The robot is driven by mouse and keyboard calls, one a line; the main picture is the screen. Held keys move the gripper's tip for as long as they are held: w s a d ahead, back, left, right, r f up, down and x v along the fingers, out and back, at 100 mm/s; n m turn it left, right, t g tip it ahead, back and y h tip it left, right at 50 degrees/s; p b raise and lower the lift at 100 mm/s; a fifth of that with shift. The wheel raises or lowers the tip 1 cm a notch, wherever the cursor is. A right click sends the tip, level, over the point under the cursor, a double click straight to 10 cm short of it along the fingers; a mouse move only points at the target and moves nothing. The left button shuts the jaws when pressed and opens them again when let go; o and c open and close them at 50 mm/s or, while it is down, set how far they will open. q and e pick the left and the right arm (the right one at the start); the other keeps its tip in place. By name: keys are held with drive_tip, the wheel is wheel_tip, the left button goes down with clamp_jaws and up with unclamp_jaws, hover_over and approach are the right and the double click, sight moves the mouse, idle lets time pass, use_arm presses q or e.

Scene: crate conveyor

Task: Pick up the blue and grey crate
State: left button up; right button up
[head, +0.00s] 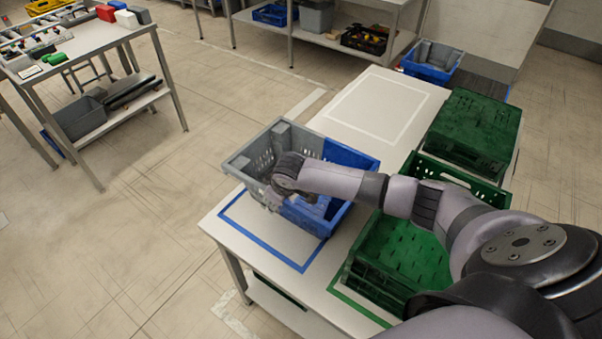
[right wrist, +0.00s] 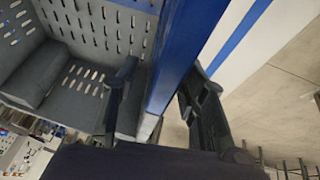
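The blue and grey crate (head: 347,156) is upright at the table's left side, over the far part of a blue taped outline. Its left part is grey and its right part blue. In the right wrist view its blue wall (right wrist: 184,60) runs between my two fingers. My right gripper (right wrist: 163,95) is open, with one finger inside the crate and one outside. A gap shows between the inner finger and the wall. In the head view my right wrist hides the fingers. My left gripper is not in view.
A green crate (head: 352,274) stands to the right on the white table (head: 218,222), with another dark green crate (head: 487,112) behind it. A bare white-outlined area (head: 378,108) lies at the back. A second table (head: 82,42) stands at upper left, with open floor between.

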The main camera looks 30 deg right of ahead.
drive_tip(key=shift+w+f, duration=0.1)
drive_tip(key=shift+f, duration=0.1)
drive_tip(key=shift+c, duration=0.3)
clamp_jaws()
idle(0.5)
drive_tip(key=shift+r, duration=0.15)
